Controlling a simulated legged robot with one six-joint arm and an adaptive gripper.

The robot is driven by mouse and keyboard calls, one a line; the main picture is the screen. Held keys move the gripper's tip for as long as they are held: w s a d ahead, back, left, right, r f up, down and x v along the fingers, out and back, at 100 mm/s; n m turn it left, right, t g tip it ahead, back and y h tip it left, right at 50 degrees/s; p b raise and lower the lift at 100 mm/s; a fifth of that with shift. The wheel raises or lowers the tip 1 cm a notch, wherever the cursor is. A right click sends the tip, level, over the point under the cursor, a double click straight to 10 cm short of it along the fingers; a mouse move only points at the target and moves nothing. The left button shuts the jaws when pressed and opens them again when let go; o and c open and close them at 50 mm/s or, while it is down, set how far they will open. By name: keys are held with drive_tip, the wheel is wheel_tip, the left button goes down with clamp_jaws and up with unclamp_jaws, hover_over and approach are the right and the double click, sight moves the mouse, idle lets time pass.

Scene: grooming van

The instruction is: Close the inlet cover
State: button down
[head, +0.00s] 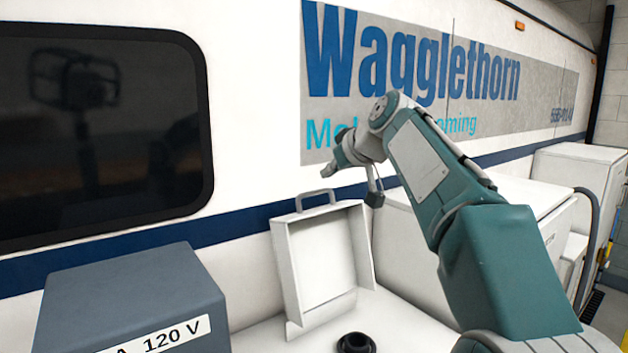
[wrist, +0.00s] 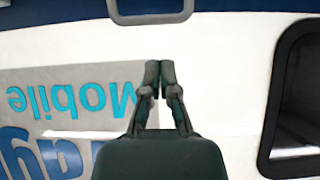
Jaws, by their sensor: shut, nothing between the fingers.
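The inlet cover (head: 320,258) is a shallow white box-like lid with a raised rim. It stands open, nearly upright, in front of the van wall, its hollow inner side facing me. Its grey handle (head: 315,199) is at the top edge and also shows at the top of the wrist view (wrist: 150,18). A round black inlet (head: 355,343) lies uncovered on the white surface below. My gripper (head: 328,172) is above the handle, slightly to its right, apart from it. In the wrist view its dark fingertips (wrist: 160,74) are together and empty.
A grey box (head: 130,300) marked 120 V stands at the front left. White cabinets (head: 530,210) stand to the right, behind my arm. The lettered van side (head: 255,120) with a dark window (head: 100,130) rises close behind.

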drive_tip(key=x, duration=0.8)
drive_tip(key=shift+w+d+f, duration=0.15)
drive_tip(key=shift+w+a+f, duration=0.2)
drive_tip(key=shift+w+a, duration=0.05)
drive_tip(key=shift+a, duration=0.1)
drive_tip(key=shift+d, duration=0.35)
drive_tip(key=shift+d, duration=0.1)
